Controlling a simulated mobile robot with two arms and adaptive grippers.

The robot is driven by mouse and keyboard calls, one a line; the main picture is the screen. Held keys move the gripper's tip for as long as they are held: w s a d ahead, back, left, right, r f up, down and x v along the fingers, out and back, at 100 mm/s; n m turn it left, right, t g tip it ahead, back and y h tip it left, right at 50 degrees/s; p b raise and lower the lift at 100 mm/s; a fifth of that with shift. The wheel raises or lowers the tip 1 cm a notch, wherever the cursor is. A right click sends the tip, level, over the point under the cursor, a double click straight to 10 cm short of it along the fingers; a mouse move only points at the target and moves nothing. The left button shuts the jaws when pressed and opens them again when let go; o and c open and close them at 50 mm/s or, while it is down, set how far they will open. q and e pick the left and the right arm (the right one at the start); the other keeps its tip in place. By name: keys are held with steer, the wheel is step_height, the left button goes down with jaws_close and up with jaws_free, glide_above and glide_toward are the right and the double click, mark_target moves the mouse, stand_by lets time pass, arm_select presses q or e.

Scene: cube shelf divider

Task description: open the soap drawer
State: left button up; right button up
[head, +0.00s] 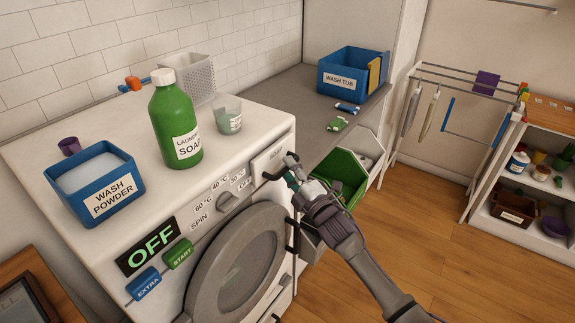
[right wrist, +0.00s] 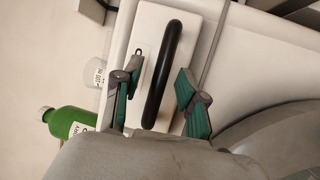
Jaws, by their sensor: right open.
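The soap drawer (head: 265,160) is a white panel at the top right of the washing machine's front, and it looks closed. In the right wrist view, the drawer front (right wrist: 187,30) carries a curved black handle (right wrist: 170,50). My right gripper (head: 287,168) is at the drawer front in the head view and partly hides the handle. In the right wrist view, my right gripper (right wrist: 159,72) is open, with one finger on each side of the handle. I cannot tell whether either finger touches it. My left gripper is not in view.
The washing machine (head: 262,118) carries a green soap bottle (head: 175,115), a blue wash powder box (head: 95,185) and a measuring cup (head: 228,115). A green bin (head: 345,170) stands close behind my right gripper. Wooden floor (head: 430,230) lies free to the right.

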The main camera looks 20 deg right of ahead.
steer(key=shift+w+a, duration=0.1)
steer(key=shift+w, duration=0.45)
steer(key=shift+r, duration=0.1)
jaws_close()
